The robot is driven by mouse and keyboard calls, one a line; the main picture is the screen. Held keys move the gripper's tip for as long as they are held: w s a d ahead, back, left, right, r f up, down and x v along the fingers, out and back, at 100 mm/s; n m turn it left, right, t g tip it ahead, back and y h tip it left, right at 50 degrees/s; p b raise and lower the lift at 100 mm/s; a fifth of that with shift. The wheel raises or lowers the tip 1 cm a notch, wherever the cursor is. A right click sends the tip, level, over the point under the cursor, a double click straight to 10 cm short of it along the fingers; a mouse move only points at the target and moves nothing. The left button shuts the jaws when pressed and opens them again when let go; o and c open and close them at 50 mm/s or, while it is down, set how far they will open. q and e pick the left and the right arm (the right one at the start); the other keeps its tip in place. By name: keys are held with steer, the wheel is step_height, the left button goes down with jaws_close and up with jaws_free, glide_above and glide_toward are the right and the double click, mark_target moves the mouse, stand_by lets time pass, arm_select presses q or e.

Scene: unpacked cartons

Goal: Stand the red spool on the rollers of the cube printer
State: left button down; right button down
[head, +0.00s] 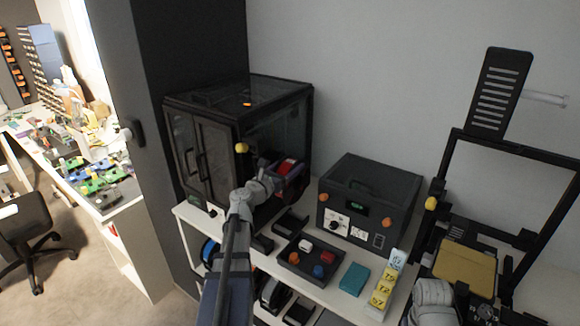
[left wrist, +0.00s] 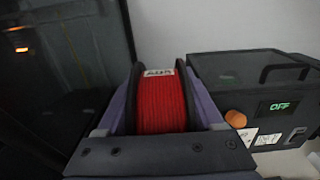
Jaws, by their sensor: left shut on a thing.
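The red spool (head: 289,167) with dark flanges is held upright in my left gripper (head: 282,176), in front of the right side of the cube printer (head: 192,150). In the left wrist view the red spool (left wrist: 160,104) fills the space between the purple fingers of my left gripper (left wrist: 160,95), with a white label at its top. A dark holder (head: 290,221), perhaps the rollers, sits on the shelf top below the spool; its rollers cannot be made out. My right arm shows at the lower right, but its jaws are not clear.
A dark box (head: 365,200) with an OFF display stands right of the cube printer. A black tray (head: 293,271) with small coloured pieces, a teal block (head: 354,279) and yellow labelled blocks (head: 382,291) are on the white shelf. An open-frame printer (head: 466,268) stands at the right.

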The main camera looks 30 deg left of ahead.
arm_select(q)
steer(key=shift+f+b, duration=5.55)
steer(key=shift+f, duration=0.1)
jaws_free()
steer(key=s, duration=0.7)
steer(key=shift+s+a, duration=0.3)
steer(key=shift+s, duration=0.1)
